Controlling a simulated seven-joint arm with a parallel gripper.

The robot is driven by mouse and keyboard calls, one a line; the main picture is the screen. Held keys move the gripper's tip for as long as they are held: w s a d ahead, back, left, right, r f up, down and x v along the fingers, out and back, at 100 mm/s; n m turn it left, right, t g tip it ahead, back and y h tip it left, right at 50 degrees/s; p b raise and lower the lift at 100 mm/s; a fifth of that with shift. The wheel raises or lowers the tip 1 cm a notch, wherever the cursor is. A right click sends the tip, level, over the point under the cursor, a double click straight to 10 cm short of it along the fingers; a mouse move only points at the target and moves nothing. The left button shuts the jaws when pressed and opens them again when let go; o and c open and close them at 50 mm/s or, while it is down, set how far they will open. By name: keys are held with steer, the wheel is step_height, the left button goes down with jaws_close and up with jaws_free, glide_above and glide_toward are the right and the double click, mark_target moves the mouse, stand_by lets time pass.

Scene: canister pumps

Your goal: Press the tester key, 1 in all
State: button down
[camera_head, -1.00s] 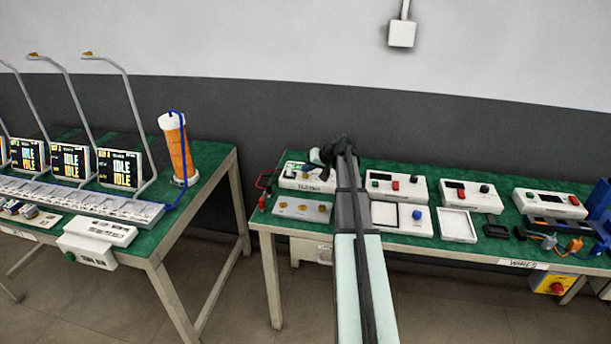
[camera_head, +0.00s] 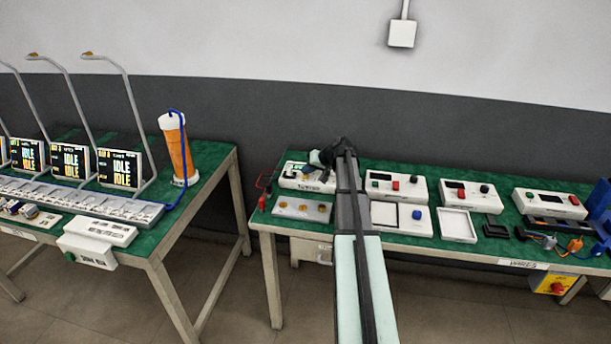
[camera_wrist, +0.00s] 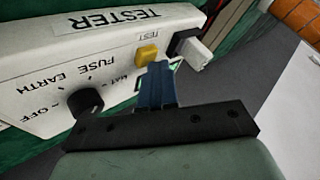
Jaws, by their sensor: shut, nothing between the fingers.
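The white tester (camera_wrist: 58,52) fills the left of the wrist view, seen tilted and upside down. Its yellow TEST key (camera_wrist: 147,55) sits on the face beside a plug-like block. A black knob (camera_wrist: 87,103) is ringed by OFF, EARTH, FUSE and MAT labels. My gripper (camera_wrist: 160,72) is shut and empty, its blue fingertips right by the yellow key; I cannot tell whether they touch it. In the head view the tester (camera_head: 302,184) stands at the left end of the right bench, and my gripper (camera_head: 324,158) partly hides it.
A black-and-white plug-like block (camera_wrist: 188,48) sits right beside the key. More white boxes, such as one with red and green buttons (camera_head: 396,186), stand to the right of my arm. A plate with brass contacts (camera_head: 302,209) lies in front of the tester.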

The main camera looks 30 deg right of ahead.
mark_target(308, 176)
steer(key=shift+r, duration=0.9)
steer(key=shift+r, duration=2.5)
